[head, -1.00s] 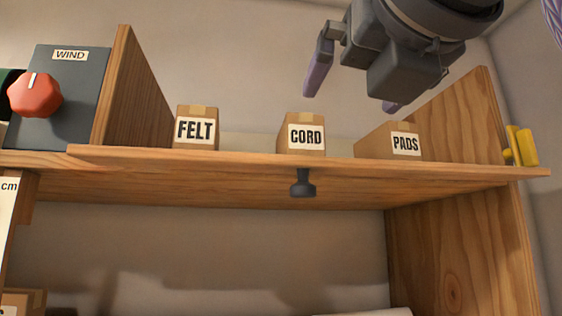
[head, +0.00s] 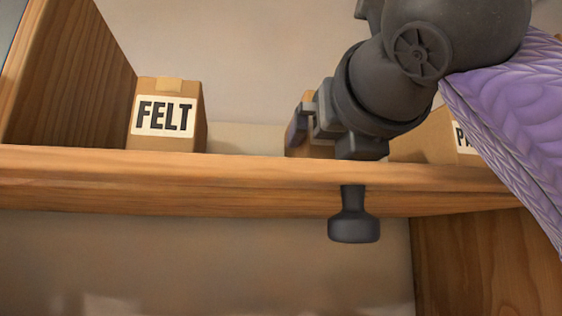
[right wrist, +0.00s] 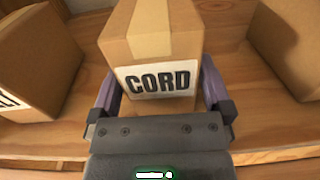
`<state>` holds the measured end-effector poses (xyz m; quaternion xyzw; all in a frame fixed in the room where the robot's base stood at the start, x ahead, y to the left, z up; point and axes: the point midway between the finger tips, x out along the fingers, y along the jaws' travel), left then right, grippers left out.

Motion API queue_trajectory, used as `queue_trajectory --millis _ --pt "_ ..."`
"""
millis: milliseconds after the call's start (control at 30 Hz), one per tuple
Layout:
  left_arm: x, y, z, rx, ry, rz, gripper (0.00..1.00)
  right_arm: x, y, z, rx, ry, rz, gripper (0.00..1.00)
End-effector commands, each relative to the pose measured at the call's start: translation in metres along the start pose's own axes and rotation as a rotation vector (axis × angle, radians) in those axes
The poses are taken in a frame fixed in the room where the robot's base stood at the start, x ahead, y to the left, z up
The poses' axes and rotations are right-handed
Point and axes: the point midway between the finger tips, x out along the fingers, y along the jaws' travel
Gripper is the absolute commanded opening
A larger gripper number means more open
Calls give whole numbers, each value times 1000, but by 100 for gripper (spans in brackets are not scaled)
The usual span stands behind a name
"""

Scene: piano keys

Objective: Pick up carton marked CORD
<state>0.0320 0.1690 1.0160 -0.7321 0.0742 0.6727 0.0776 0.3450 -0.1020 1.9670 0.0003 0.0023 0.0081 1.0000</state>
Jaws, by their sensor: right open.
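The carton marked CORD (right wrist: 150,52) stands upright on the wooden shelf in the right wrist view, its label facing me. My right gripper (right wrist: 157,90) is open, with one purple finger on each side of the carton; I cannot tell whether they touch it. In the head view most of the CORD carton (head: 297,150) is hidden behind my right gripper (head: 318,125), and its label does not show. My left gripper is in neither view.
The FELT carton (head: 166,115) stands left of CORD on the shelf (head: 240,175). The PADS carton (head: 425,137) stands to the right, partly behind my arm. A dark knob (head: 354,220) hangs under the shelf edge. A wooden divider (head: 75,75) stands at left.

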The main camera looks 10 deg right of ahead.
Motion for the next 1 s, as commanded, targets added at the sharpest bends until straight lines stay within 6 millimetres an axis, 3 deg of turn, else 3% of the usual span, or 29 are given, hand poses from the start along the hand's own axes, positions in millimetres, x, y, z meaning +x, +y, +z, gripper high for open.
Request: queue_trajectory --millis 233,633,1000 --pt "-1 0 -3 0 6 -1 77 4 0 -1 0 -1 0 100" --pt "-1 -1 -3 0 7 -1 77 4 0 -1 0 0 0 15" --pt "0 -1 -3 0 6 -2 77 4 0 6 1 -2 0 15"
